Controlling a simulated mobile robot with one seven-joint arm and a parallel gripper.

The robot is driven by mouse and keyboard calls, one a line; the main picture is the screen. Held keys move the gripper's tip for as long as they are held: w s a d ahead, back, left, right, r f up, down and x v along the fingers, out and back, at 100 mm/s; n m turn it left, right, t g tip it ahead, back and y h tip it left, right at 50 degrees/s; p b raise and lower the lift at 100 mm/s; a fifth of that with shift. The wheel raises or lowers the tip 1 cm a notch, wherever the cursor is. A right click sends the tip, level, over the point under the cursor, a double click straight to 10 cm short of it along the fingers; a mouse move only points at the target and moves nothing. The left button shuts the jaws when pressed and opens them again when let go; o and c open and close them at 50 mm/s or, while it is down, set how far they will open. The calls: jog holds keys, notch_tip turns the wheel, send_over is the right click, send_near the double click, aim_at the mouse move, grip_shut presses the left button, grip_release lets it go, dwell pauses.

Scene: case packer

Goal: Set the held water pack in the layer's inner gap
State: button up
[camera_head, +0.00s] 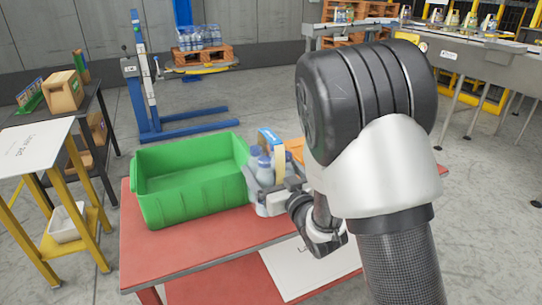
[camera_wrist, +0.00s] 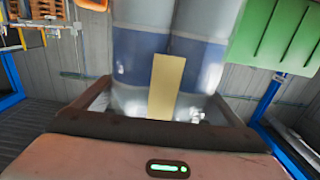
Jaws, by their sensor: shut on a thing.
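The held water pack (camera_head: 264,170) is a cluster of clear bottles with a blue and yellow handle strip on top. It is upright beside the green crate, over the red table. My gripper (camera_head: 272,196) is shut on it, low on the pack. In the wrist view, two bottles of the pack (camera_wrist: 142,45) with blue bands fill the space between my fingers (camera_wrist: 160,108), with a tan strip in front. A layer of water packs (camera_head: 199,38) stands on an orange pallet (camera_head: 203,56) at the back. Its inner gap cannot be made out.
The green crate (camera_head: 190,195) stands on the red table (camera_head: 200,250); my arm hides much of the table's right. A blue lifter (camera_head: 180,124) stands behind. A side table (camera_head: 40,142) is at left, a conveyor (camera_head: 470,62) at right. Open floor lies between.

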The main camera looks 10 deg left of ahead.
jog(key=shift+f+b, duration=0.5)
jog(key=shift+f, duration=1.75)
jog(key=shift+f, duration=0.15)
jog(key=o, duration=1.8)
jog(key=shift+f, duration=0.15)
jog(key=shift+o, duration=0.2)
